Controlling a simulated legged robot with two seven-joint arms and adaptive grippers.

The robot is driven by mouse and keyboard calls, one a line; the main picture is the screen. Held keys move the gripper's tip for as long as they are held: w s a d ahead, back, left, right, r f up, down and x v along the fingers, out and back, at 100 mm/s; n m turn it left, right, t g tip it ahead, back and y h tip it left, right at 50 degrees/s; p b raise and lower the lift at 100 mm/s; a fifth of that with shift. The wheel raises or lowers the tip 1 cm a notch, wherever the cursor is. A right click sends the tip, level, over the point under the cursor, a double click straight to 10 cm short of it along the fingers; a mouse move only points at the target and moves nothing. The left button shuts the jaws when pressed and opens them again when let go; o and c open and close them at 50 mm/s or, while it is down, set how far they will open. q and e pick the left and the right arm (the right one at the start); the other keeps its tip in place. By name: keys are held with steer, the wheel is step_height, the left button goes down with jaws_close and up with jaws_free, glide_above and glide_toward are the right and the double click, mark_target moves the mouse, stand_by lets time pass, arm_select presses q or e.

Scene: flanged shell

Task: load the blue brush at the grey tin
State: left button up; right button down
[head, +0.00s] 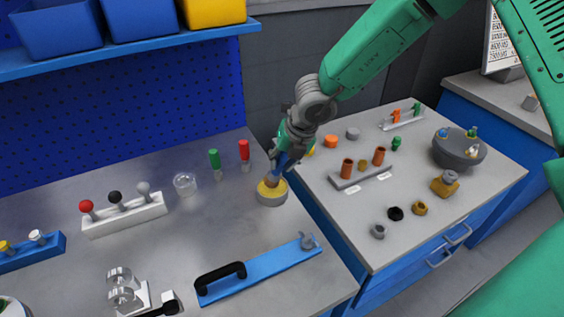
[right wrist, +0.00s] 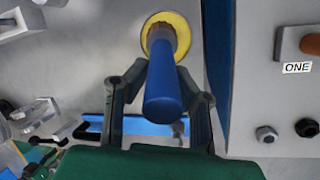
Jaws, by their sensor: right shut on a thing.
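My right gripper (head: 284,160) is shut on the blue handle of the blue brush (head: 274,177). In the right wrist view the blue brush (right wrist: 163,88) points away from me between the two fingers (right wrist: 160,95), its brown head at the far end. The grey tin (head: 272,201) stands on the left bench near its right edge, with yellow filling its top. The tin's yellow top also shows in the right wrist view (right wrist: 181,27). The brush head is over or in the yellow; its tip is hidden, so I cannot tell how deep. My left gripper is not in view.
A green-handled tool (head: 214,158), a red-handled tool (head: 244,150) and a clear glass (head: 185,183) stand left of the tin. A blue plate with a black handle (head: 220,278) lies in front. A gap separates this bench from the right bench (head: 350,228), which holds several small parts.

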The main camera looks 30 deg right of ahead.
steer(key=shift+f+b, duration=0.55)
steer(key=shift+f, duration=0.1)
stand_by(1.5)
steer(key=shift+r, duration=0.1)
step_height(320, 180, up, 7)
steer(key=p, duration=0.6)
steer(key=shift+p, duration=0.35)
stand_by(0.6)
